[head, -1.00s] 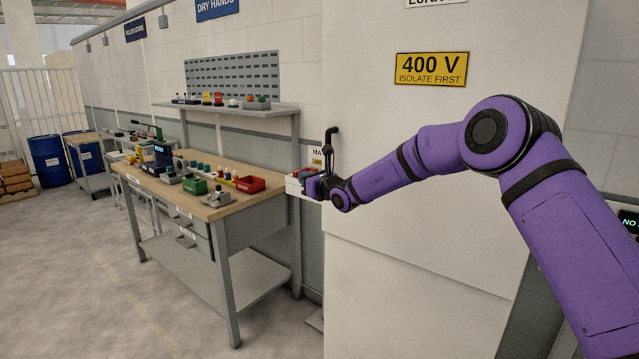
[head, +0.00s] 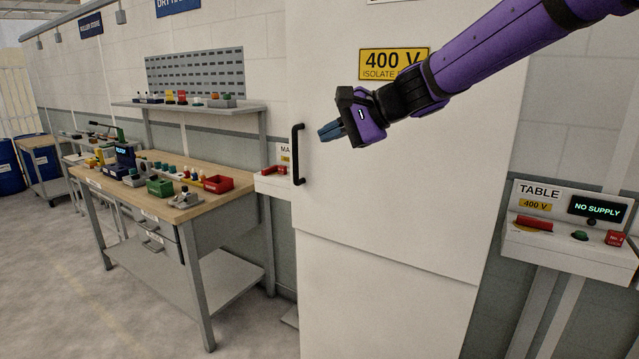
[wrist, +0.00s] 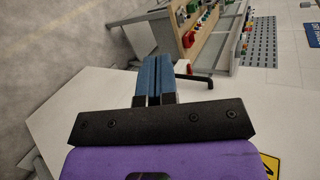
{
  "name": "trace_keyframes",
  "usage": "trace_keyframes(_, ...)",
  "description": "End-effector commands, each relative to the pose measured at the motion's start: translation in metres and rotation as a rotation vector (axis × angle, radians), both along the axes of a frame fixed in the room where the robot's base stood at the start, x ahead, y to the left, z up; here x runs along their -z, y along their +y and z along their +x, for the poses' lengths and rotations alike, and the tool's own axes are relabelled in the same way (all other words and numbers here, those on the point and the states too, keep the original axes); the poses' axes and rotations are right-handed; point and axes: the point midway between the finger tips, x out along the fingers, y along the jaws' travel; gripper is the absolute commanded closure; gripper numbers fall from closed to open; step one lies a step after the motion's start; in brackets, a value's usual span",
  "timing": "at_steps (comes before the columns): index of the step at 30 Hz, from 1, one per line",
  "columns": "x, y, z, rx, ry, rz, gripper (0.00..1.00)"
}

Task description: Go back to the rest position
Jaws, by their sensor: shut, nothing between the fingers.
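My gripper (head: 329,131) is in the upper middle of the head view, in front of the white cabinet door, to the right of the upper part of the black door handle. Its blue fingers are together with nothing between them. In the wrist view my gripper (wrist: 153,76) points up the picture, its two blue fingers side by side. The white cabinet (head: 390,220) looks shut. Its black handle (head: 298,155) stands upright at the door's left edge, and a dark bar of it (wrist: 195,78) shows just past the fingertips in the wrist view.
A workbench (head: 180,212) with small parts and a red bin (head: 218,184) stands to the left. A small panel with a red lever (head: 275,170) sits beside the cabinet. To the right is a TABLE control box (head: 540,245) reading NO SUPPLY. The floor at left is clear.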

Motion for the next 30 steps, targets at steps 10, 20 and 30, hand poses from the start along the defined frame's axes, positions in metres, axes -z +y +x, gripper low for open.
trace_keyframes(10,0.005,-0.099,-0.113,-0.124,-0.192,-0.425,1.0)
trace_keyframes(20,0.033,-0.197,-0.217,-0.217,-0.289,-0.827,1.0)
trace_keyframes(30,0.065,-0.272,-0.295,-0.28,-0.313,-1.146,1.0)
